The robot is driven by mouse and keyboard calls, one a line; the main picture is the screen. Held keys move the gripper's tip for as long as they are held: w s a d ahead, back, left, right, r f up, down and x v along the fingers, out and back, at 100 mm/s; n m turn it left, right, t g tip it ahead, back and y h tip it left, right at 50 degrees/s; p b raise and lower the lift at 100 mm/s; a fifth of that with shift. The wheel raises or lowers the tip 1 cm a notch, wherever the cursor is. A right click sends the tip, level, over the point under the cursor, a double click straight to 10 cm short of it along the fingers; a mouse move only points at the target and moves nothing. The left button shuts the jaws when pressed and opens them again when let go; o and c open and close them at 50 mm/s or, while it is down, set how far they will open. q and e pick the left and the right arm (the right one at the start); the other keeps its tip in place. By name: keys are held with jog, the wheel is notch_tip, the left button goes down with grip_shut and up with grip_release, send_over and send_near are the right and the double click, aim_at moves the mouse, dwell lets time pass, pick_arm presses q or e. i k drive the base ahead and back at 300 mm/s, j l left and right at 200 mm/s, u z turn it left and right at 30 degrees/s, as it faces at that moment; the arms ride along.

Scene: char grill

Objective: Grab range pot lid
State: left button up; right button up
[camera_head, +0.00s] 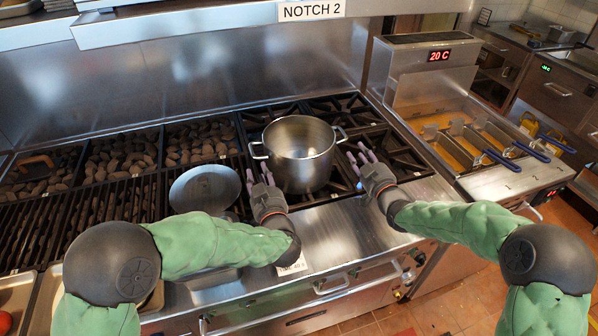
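A steel pot (301,160) with two side handles stands upright on the range burners and shows no lid on it. A round, flat grey disc (204,188), which looks like the pot lid, lies left of the pot near the front edge of the grill; no knob can be made out. My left gripper (259,179) is between the disc and the pot, with its fingers apart and nothing between them. My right gripper (361,158) is right of the pot, near its right handle (341,134), also with fingers apart and empty.
Char grill grates (85,212) fill the left side, with dark briquettes behind. A fryer (455,140) with blue-handled baskets stands at right. The steel front ledge (345,230) is mostly clear. A tray with a red item (12,295) is at lower left.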

aim_at(211, 189)
jog(key=k+l, duration=0.25)
jog(key=k, duration=0.25)
jog(key=k+l, duration=0.2)
jog(key=k, duration=0.25)
